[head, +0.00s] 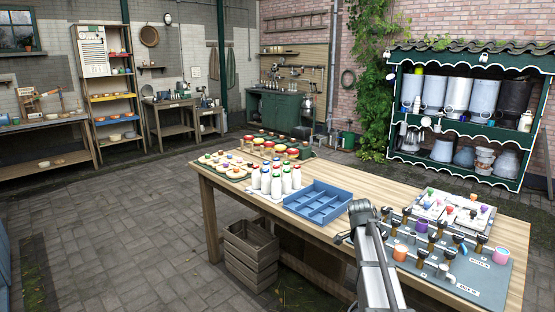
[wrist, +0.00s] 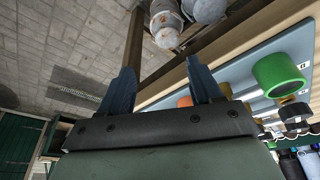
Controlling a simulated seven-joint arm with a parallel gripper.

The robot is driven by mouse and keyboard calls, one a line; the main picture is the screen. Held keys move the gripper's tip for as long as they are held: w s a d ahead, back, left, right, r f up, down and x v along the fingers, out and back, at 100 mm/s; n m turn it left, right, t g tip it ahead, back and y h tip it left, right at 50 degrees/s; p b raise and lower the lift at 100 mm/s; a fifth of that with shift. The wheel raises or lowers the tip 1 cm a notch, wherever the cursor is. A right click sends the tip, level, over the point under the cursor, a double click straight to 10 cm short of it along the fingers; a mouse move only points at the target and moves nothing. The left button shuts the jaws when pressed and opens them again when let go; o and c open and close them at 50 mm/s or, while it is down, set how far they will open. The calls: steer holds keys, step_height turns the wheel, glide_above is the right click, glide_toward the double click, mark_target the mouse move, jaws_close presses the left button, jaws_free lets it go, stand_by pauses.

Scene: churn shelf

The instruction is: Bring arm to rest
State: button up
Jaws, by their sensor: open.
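My gripper (wrist: 160,85) shows in the wrist view with its two dark blue fingers spread apart. No object is between the fingers. In the head view my grey arm rises from the bottom edge in front of the wooden table (head: 275,205), and its upper end overlaps the table between the blue tray and the grey mat. The fingers cannot be made out in the head view. In the wrist view a green cup-like thing (wrist: 278,75) lies right of the fingers, apart from them.
A blue divided tray (head: 318,202) and several white bottles (head: 275,180) stand left of my arm. A grey mat (head: 488,282) with cups and tools lies to its right. A wooden crate (head: 250,255) stands on the floor. A green shelf (head: 455,165) holds metal churns. The paved floor at left is clear.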

steer(key=s+a+f+n+g+y, duration=0.1)
steer(key=s+a+f+n, duration=0.2)
steer(key=s+f, duration=0.6)
steer(key=s+a+f+n+g, duration=0.1)
steer(key=s+a+f+n, duration=0.2)
steer(key=f, duration=0.9)
steer(key=s+a+f+n+g+y, duration=0.1)
steer(key=s+a+f+n, duration=0.15)
steer(key=s+f, duration=0.7)
steer(key=s+a+f+n+g, duration=0.1)
steer(key=s+f+n, duration=0.1)
steer(key=s+f, duration=0.3)
steer(key=s+a+f+n+g+y, duration=0.1)
steer(key=s+f, duration=0.5)
steer(key=s, duration=0.7)
steer(key=s+a+f+n+g, duration=0.2)
steer(key=s+a+f+n, duration=0.1)
steer(key=s, duration=0.7)
step_height(320, 180, down, 3)
steer(key=shift+r+n, duration=0.1)
steer(key=shift+n, duration=0.75)
steer(key=shift+s, duration=0.1)
